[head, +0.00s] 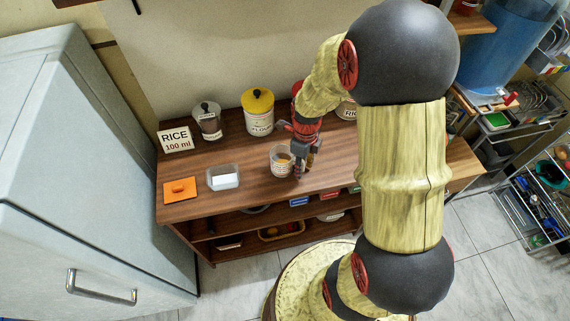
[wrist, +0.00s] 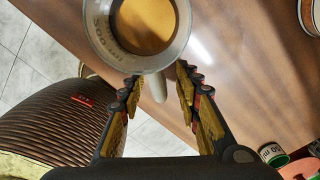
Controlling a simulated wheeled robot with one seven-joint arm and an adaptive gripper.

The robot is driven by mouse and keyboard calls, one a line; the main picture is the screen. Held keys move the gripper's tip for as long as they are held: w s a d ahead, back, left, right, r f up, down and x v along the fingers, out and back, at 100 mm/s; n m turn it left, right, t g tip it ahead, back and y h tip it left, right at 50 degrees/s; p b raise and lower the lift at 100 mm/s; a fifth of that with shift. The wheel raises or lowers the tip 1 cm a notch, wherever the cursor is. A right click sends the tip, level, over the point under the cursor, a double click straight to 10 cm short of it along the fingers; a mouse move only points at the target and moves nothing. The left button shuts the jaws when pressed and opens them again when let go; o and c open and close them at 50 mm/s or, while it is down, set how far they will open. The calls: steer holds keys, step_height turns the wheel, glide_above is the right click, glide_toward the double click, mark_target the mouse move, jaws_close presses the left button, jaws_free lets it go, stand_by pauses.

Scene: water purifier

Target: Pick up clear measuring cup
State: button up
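The clear measuring cup (head: 281,161) stands upright on the wooden counter (head: 240,197), near its middle. In the wrist view the cup (wrist: 178,45) is at the top, with printed markings on its side and a brown-orange colour inside; I cannot tell whether that is contents. Its pale handle (wrist: 155,87) points toward my gripper (wrist: 158,76). The two fingers are apart, one on each side of the handle, with a gap to it. In the head view my gripper (head: 303,166) is just right of the cup, pointing down.
A dark-lidded jar (head: 208,121) and a yellow FLOUR canister (head: 258,112) stand behind. A large fridge (head: 90,170) flanks the counter's left.

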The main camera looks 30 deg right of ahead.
steer(key=c, duration=0.4)
jaws_close()
stand_by(0.5)
